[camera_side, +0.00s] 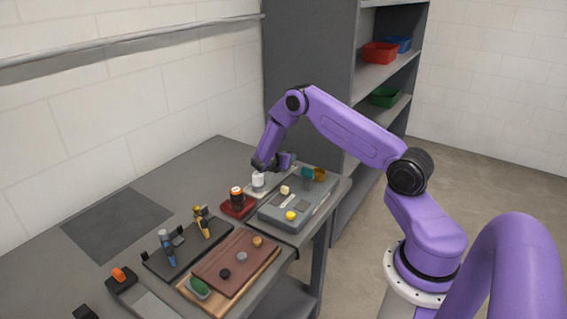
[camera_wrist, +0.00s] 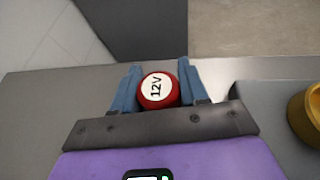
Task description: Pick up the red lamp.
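A round red top with a white disc marked "12V" (camera_wrist: 158,90), seemingly the red lamp, shows in the wrist view. It sits between the two blue fingers of my gripper (camera_wrist: 160,80), with little or no gap on either side. Whether the fingers press on it is not clear. In the side view my gripper (camera_side: 265,163) is low over the far part of the table, right above a white piece (camera_side: 258,181) on a pale plate. The fingertips and the red top are hard to make out there.
A grey panel (camera_side: 270,217) with small parts is to the right. A black tray with tools (camera_side: 152,263) and a brown board (camera_side: 213,279) lie nearer.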

